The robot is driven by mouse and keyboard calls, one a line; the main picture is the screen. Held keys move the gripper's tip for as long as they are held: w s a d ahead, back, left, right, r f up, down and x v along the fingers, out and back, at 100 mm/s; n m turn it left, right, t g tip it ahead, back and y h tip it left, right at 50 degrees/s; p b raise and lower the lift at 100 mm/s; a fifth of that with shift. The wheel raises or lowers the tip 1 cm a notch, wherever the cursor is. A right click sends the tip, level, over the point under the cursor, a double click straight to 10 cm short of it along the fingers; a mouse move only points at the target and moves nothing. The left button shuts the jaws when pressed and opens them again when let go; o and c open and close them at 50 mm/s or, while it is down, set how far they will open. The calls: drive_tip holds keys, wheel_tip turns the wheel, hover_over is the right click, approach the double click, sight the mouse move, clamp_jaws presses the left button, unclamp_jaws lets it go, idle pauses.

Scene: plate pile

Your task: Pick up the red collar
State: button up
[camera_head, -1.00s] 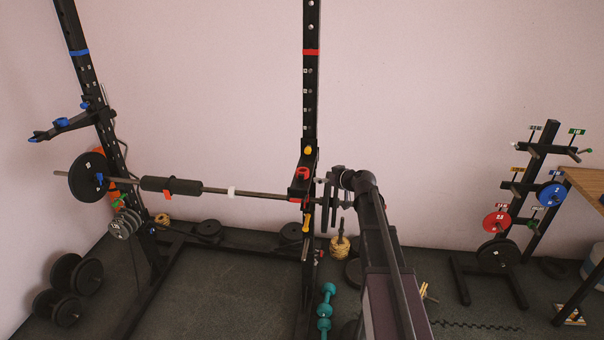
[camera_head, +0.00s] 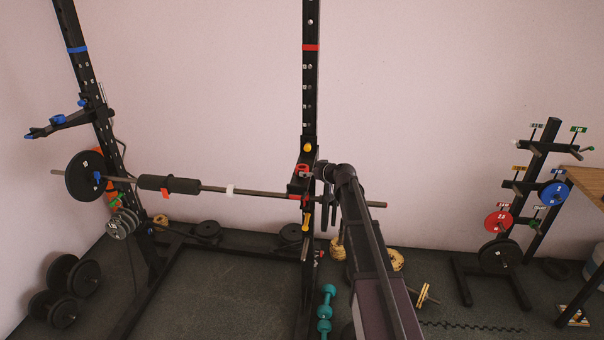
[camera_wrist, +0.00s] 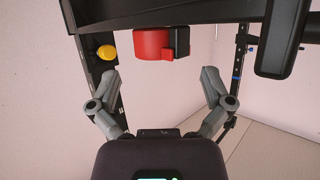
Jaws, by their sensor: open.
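A red collar (camera_head: 303,168) sits on the black arm of the right rack upright, just below a yellow knob (camera_head: 307,148). In the wrist view the red collar (camera_wrist: 151,44), with a small block on its side, lies ahead of my gripper (camera_wrist: 161,76), roughly centred between the fingertips and beyond them. The fingers are spread apart with nothing between them. In the head view my gripper (camera_head: 319,172) is close to the right of the collar; its fingers are small and partly hidden there.
A barbell (camera_head: 255,192) with a black pad crosses the rack below the collar; its right end has a red band (camera_head: 369,204). In the wrist view the yellow knob (camera_wrist: 106,52) is near the left finger. A plate tree (camera_head: 545,165) stands at right.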

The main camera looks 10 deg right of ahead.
sight(306, 170)
idle(0.3)
drive_tip(key=shift+b+x, duration=0.95)
drive_tip(key=shift+x, duration=1.6)
drive_tip(key=shift+w+d+r, duration=0.1)
drive_tip(key=shift+w+d, duration=0.05)
drive_tip(key=c, duration=1)
